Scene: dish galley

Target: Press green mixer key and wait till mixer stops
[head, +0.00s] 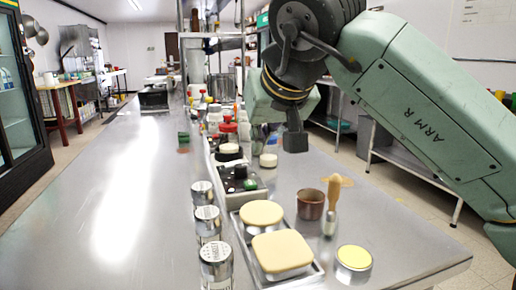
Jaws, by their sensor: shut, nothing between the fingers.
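A small grey unit with a dark top (238,180) sits on the steel counter near the middle of the head view. A green round button (250,185) shows on its near side, and a dark knob-like part is beside it. I cannot tell for certain that this unit is the mixer, or whether anything on it is turning. My gripper (295,145) hangs over the counter to the right of and above this unit. It is shut and empty, apart from the button.
Several metal-lidded jars (215,262) line the left of a tray (318,270) with pale slabs. A brown cup (310,204), a wooden-handled tool (333,196) and a yellow-topped tin (354,258) stand right of it. Jars and bottles crowd behind the unit.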

